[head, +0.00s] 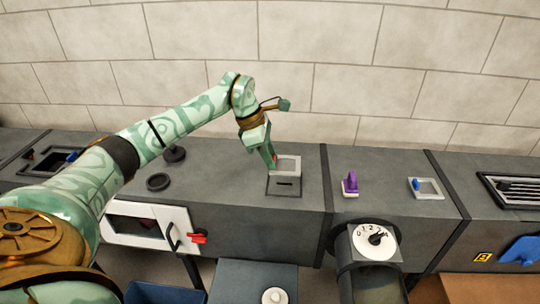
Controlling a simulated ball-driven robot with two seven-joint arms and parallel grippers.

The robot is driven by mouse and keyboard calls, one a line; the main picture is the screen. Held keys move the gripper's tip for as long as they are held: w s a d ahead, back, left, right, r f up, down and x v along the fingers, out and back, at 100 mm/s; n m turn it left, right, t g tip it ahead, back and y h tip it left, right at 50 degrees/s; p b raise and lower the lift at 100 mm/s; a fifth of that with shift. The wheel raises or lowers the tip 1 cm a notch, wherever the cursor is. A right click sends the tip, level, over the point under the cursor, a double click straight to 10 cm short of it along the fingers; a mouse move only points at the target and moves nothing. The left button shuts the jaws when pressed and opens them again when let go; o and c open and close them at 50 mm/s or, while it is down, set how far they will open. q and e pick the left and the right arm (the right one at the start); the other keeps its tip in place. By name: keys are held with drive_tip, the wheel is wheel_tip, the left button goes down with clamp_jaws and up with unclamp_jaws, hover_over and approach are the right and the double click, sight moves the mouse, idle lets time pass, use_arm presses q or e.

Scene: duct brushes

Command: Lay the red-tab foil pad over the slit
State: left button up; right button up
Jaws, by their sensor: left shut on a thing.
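My left gripper (271,164) is shut on the red-tab foil pad (289,160), a pale square with a grey middle. A bit of red shows beside the fingertips, which partly hide the tab. The slit (284,184) is a short dark slot in a grey square patch on top of the duct. In the picture the pad is just behind the slit, which is in plain view in front of it. I cannot tell how high the pad is above the duct. My right gripper is not in view.
Another pad with a blue tab (427,188) lies on the duct to the right. A purple-handled item (350,185) stands left of it. A dial (375,241) and a small white door with a red latch (198,237) are in front. Round black caps (158,181) sit left.

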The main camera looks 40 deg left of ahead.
use_arm(q)
drive_tip(key=shift+f+b, duration=1.35)
drive_tip(key=shift+f, duration=1.4)
drive_tip(key=o, duration=1.2)
drive_tip(key=shift+r, duration=0.1)
drive_tip(key=p+v, duration=0.2)
drive_tip(key=v, duration=1.4)
drive_tip(key=shift+r+p, duration=0.1)
drive_tip(key=shift+p, duration=0.3)
